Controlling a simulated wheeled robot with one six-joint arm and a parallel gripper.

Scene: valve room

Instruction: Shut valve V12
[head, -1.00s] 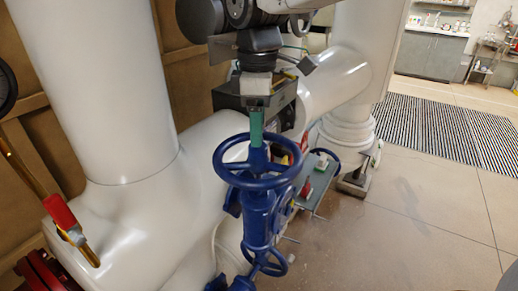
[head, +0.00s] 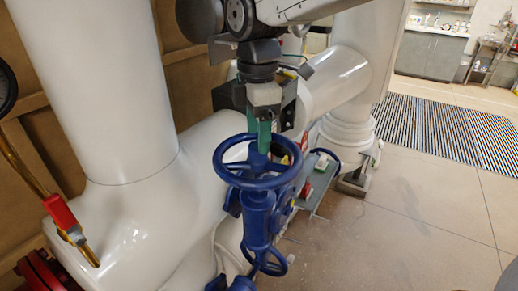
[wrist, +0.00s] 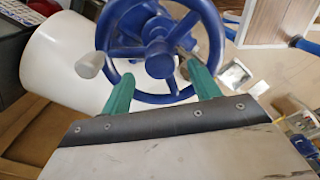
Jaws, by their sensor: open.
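A blue handwheel (head: 226,173) with spokes and a centre hub sits on a blue valve body (head: 257,220) in the head view. I can read no V12 label. My gripper (head: 263,146) points down at the wheel, its green fingers over the hub area. In the wrist view the wheel (wrist: 104,40) fills the upper middle. My gripper (wrist: 158,72) has its two green fingers spread apart, with nothing held between them. The fingers overlap the wheel's near rim in the picture; I cannot tell whether they touch it.
Large white pipes (head: 95,90) stand left and behind the valve. A smaller blue handwheel (head: 272,263) is low down. A red-handled lever (head: 60,211) is at the left. Open floor (head: 430,215) and a striped mat (head: 450,130) lie to the right.

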